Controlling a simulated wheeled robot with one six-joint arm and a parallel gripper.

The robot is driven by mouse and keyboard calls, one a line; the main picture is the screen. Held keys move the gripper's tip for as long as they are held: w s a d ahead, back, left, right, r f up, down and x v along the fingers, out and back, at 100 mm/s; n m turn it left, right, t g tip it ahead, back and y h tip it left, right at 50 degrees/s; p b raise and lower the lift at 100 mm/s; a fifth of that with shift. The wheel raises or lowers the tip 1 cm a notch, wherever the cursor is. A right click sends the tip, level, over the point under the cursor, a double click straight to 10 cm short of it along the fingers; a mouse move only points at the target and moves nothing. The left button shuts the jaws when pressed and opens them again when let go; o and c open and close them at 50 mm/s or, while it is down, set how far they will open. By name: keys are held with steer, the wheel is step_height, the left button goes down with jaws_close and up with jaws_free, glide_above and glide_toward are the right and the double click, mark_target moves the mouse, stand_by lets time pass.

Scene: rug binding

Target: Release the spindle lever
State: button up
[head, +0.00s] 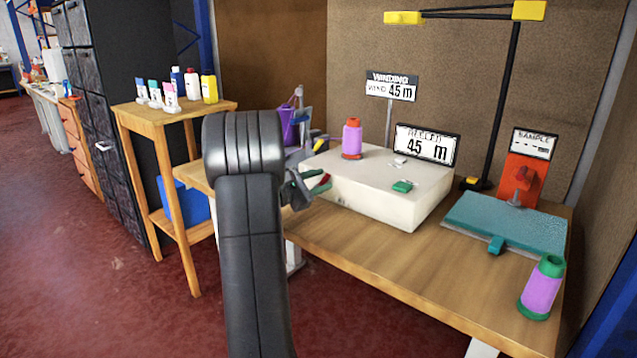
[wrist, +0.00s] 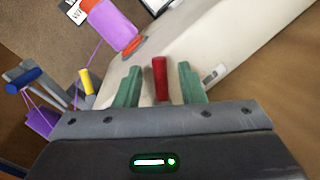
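A white winder (head: 385,188) sits on the wooden table, with a purple cone (head: 352,137) upright on a red base on its top. The red spindle lever (wrist: 160,80) sticks out at the winder's left side. In the wrist view it stands between the two green fingers of my gripper (wrist: 159,70). A gap shows between the lever and each finger, so my gripper is open around it and not clamped. In the head view my gripper (head: 320,182) is at the winder's left edge, partly hidden by my arm. The cone also shows in the wrist view (wrist: 110,26).
Behind the winder stand signs reading 45 m, including the record display (head: 427,145). A teal pad (head: 510,222) and another purple cone (head: 542,288) are at the right. Bottles stand on a wooden stand (head: 170,112) at the left. Purple thread and a yellow-tipped post (wrist: 85,80) are near my gripper.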

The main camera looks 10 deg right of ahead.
jaws_close()
steer(key=n, duration=0.1)
steer(key=n+p, duration=0.2)
steer(key=shift+w+a+r, duration=0.3)
steer(key=shift+w+a, duration=0.05)
steer(key=shift+w, duration=0.05)
steer(key=shift+w+a+n+t+h+p, duration=0.15)
steer(key=shift+w+n+t+h+p, duration=0.15)
steer(key=shift+n, duration=0.3)
steer(key=shift+w+a+n+t+h+p, duration=0.1)
steer(key=shift+a+n+t+p, duration=0.1)
steer(key=shift+n+p, duration=0.3)
steer(key=shift+s+d, duration=0.1)
jaws_free()
